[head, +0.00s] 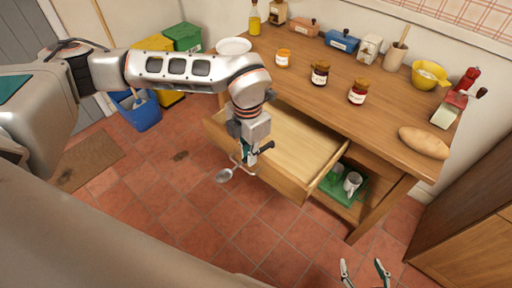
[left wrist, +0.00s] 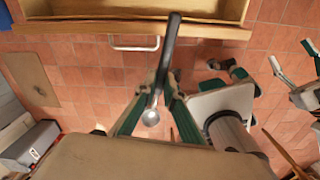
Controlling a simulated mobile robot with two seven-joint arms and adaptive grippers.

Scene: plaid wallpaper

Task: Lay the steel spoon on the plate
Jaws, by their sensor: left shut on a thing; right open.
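The steel spoon (head: 224,175) is held in my left gripper (head: 246,155), in front of the open drawer and above the floor. In the left wrist view the spoon (left wrist: 151,117) lies between the fingertips of my left gripper (left wrist: 161,88), with its dark handle toward the drawer and its bowl toward the wrist. The white plate (head: 234,46) is on the far left end of the counter, behind my left forearm, and looks empty. My right gripper (head: 365,274) is open and empty, low at the bottom edge of the head view.
The wooden drawer (head: 285,140) is pulled out and looks empty. Jars (head: 319,75), a bread loaf (head: 424,143) and a yellow bowl (head: 428,78) stand on the counter (head: 375,115). A green tray (head: 345,188) with mugs sits below. Coloured bins (head: 140,110) stand at left.

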